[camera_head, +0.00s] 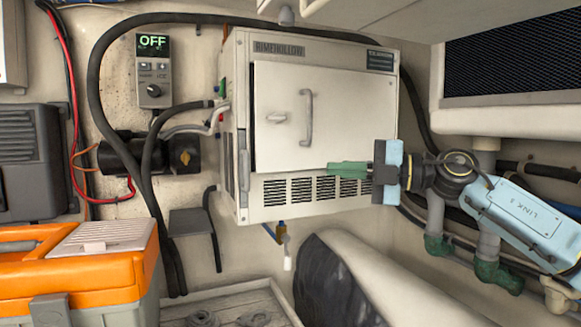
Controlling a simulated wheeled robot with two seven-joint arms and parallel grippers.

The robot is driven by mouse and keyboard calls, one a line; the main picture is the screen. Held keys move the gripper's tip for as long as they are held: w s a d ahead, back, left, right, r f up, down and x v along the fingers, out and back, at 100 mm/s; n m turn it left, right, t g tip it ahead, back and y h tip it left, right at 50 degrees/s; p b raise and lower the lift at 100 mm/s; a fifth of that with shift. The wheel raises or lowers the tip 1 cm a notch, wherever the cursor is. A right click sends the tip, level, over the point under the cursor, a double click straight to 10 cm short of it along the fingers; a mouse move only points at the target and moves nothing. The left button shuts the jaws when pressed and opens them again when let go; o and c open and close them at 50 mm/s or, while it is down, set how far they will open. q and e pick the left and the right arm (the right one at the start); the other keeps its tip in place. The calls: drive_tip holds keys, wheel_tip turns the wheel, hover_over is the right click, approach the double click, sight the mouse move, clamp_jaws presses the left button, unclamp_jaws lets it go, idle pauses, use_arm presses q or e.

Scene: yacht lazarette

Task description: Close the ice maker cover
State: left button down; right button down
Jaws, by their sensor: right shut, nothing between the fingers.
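The ice maker (240,190) is a white box on the back wall with a "RIMEHOLLOW" label. My right gripper (345,169) comes from the right, with green fingers shut and empty. Its tips are at the cover's lower right edge, above the vents; I cannot tell whether they touch. My left gripper is not in view.
A control box (153,70) reading OFF hangs left of the ice maker, among hoses and cables. An orange toolbox (80,265) stands at lower left. Pipes (490,245) run at right, and a dark-ended white cylindrical object (390,285) lies below.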

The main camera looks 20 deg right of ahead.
sight(272, 163)
drive_tip(key=x, duration=0.6)
drive_tip(key=w+p+x, duration=0.1)
drive_tip(key=x, duration=0.2)
drive_tip(key=shift+w, duration=0.2)
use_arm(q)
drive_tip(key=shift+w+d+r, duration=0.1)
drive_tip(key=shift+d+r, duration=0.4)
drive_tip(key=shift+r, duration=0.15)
use_arm(e)
drive_tip(key=shift+w, duration=1.05)
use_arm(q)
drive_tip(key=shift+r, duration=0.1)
use_arm(e)
drive_tip(key=shift+d, duration=0.1)
